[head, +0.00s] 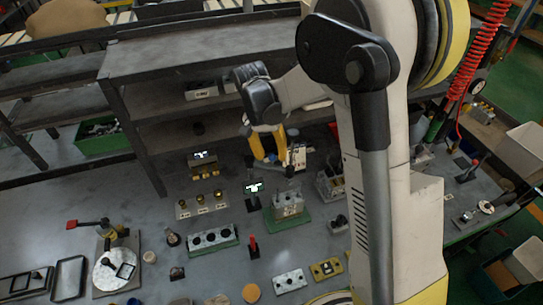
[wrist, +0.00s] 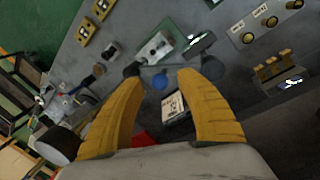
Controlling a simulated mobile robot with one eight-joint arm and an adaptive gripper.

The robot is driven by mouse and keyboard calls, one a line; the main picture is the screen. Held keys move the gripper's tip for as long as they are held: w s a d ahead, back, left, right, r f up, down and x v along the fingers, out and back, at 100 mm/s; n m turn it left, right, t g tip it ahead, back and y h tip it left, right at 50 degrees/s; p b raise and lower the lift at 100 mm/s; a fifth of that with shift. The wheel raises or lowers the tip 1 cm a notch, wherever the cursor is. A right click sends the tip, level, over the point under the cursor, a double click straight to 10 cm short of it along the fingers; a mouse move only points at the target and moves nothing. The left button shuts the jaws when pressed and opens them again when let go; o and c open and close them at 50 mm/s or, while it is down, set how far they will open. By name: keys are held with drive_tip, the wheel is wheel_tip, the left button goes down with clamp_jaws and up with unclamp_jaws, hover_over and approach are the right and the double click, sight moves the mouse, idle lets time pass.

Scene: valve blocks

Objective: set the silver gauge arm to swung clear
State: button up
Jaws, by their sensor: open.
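My gripper (head: 269,150) is above the back part of the bench, its yellow fingers pointing down and apart. In the wrist view the two fingers (wrist: 160,90) are open with nothing gripped between them. A thin grey bar (wrist: 178,66), which may be the silver gauge arm, runs across just beyond the fingertips, with a dark round end on the right. A blue round spot (wrist: 160,82) shows below it, between the fingers. A silver block (wrist: 154,48) is beyond the bar; in the head view it sits on a green base (head: 289,221). Contact with the bar cannot be told.
A small lit display (head: 253,187) stands left of the green base. A white label card (head: 298,156) is right of my gripper. A dark shelf (head: 200,52) rises behind. A block with several holes (head: 212,238) and a red lever (head: 253,246) are in front.

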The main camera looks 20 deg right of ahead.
drive_tip(key=shift+f, duration=0.3)
clamp_jaws()
drive_tip(key=shift+d, duration=0.1)
